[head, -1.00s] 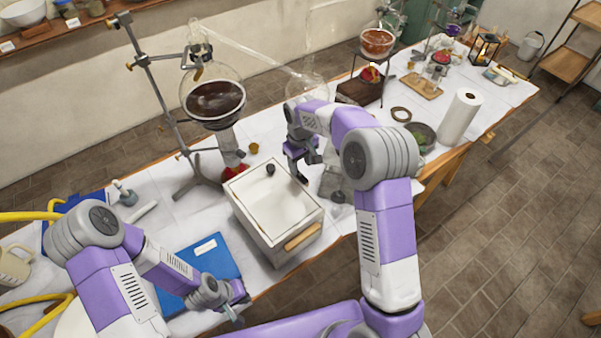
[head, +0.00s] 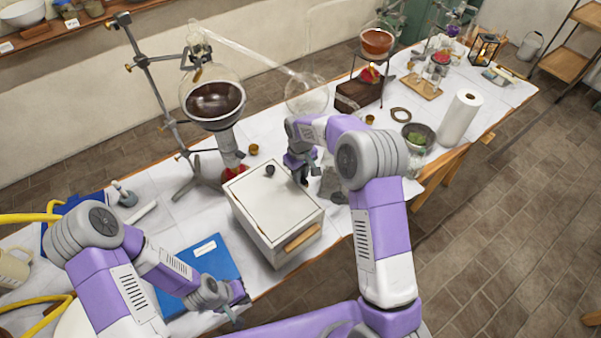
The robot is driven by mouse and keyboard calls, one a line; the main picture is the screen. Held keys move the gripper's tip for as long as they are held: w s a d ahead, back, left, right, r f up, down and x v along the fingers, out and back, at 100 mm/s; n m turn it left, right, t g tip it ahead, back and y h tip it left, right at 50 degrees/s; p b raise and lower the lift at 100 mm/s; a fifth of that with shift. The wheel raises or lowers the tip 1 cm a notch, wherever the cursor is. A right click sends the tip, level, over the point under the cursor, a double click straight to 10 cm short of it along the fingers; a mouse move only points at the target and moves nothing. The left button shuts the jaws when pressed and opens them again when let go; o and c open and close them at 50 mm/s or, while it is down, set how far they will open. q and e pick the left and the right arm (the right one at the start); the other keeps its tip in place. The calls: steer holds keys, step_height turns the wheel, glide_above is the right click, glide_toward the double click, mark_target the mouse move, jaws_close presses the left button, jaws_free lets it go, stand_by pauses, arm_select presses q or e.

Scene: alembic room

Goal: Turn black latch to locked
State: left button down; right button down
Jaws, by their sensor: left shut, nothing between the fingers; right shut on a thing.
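A white box (head: 262,205) with a wooden handle on its front stands on the table in front of me. A small black knob (head: 269,170) stands up on its top near the back; I cannot tell whether this is the latch or which way it is turned. My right gripper (head: 303,177) points down at the box's right back edge, apart from the knob. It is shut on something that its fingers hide. My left gripper (head: 239,309) is shut and empty, low beside the blue book, away from the box.
A stand with a round flask of dark liquid (head: 214,98) rises behind the box on the left. A blue book (head: 208,262) lies left of the box. A glass flask (head: 306,92), a green-filled bowl (head: 418,136) and a paper roll (head: 460,117) stand beyond my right arm.

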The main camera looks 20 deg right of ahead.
arm_select(q)
steer(key=shift+f, duration=0.15)
arm_select(e)
steer(key=shift+m, duration=0.5)
arm_select(q)
steer(key=shift+f+b, duration=0.2)
steer(key=shift+b, duration=0.15)
arm_select(e)
steer(key=m, duration=0.3)
steer(key=shift+a, duration=0.1)
arm_select(q)
steer(key=shift+f, duration=0.1)
arm_select(e)
steer(key=m, duration=0.4)
steer(key=shift+m, duration=0.3)
arm_select(q)
steer(key=shift+r, duration=0.2)
arm_select(e)
steer(key=m, duration=0.4)
steer(key=shift+w+a+r+m, duration=0.1)
steer(key=shift+m, duration=0.2)
arm_select(q)
steer(key=shift+r+p, duration=0.4)
steer(key=shift+p, duration=0.15)
arm_select(e)
steer(key=m, duration=0.4)
steer(key=shift+w+m, duration=0.1)
steer(key=shift+m, duration=0.5)
steer(key=c, duration=1)
jaws_free()
